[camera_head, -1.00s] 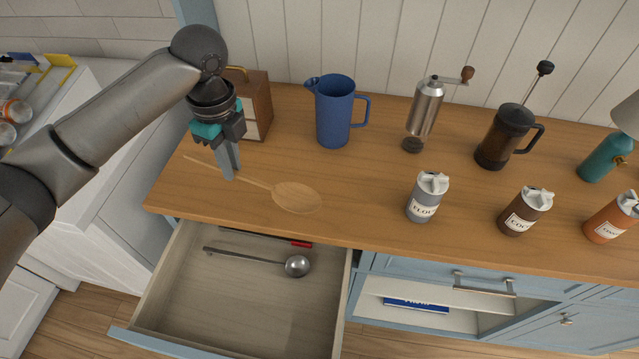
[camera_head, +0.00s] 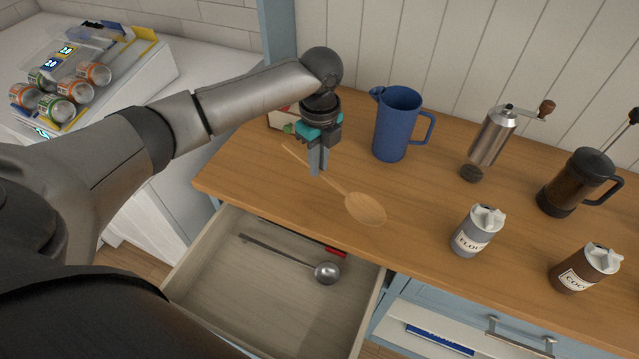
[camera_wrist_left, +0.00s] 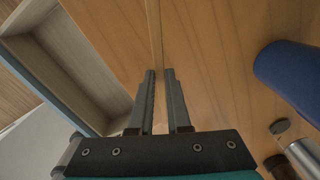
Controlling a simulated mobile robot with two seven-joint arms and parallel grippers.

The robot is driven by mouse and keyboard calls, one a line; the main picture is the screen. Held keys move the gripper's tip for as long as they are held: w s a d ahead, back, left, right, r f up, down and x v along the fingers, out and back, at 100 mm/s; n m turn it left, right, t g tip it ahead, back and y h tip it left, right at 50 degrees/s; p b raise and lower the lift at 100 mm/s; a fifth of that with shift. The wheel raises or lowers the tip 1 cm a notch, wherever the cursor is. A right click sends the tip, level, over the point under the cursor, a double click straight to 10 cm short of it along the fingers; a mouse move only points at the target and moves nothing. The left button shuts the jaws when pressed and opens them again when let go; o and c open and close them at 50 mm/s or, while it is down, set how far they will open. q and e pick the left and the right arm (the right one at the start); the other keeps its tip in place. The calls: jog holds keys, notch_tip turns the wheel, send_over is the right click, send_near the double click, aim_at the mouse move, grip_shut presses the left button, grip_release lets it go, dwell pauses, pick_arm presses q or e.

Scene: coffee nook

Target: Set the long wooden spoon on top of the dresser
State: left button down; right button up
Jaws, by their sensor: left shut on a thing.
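The long wooden spoon (camera_head: 364,208) lies along the dresser top (camera_head: 420,210), its bowl toward the right and front. I cannot tell whether it touches the wood or is just above it. My left gripper (camera_head: 318,170) points down and is shut on the spoon's handle. In the left wrist view the thin handle (camera_wrist_left: 154,30) runs between the fingertips (camera_wrist_left: 161,74). My right gripper is not in view.
A blue pitcher (camera_head: 398,125), grinder (camera_head: 493,140), French press (camera_head: 575,183), flour canister (camera_head: 478,230) and cocoa canister (camera_head: 585,268) stand to the right. An open drawer (camera_head: 240,295) below the front edge holds a ladle (camera_head: 325,272). Cans (camera_head: 58,108) are at the left.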

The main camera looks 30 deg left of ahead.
aim_at(319, 193)
pick_arm(q)
jog(key=shift+f+b, duration=0.45)
jog(key=shift+f, duration=2.75)
jog(key=shift+f, duration=0.2)
jog(key=c, duration=0.9)
grip_release()
notch_tip(319, 193, up, 12)
jog(key=shift+d+r+p, duration=0.1)
jog(key=shift+r+p, duration=0.1)
jog(key=shift+p, duration=0.75)
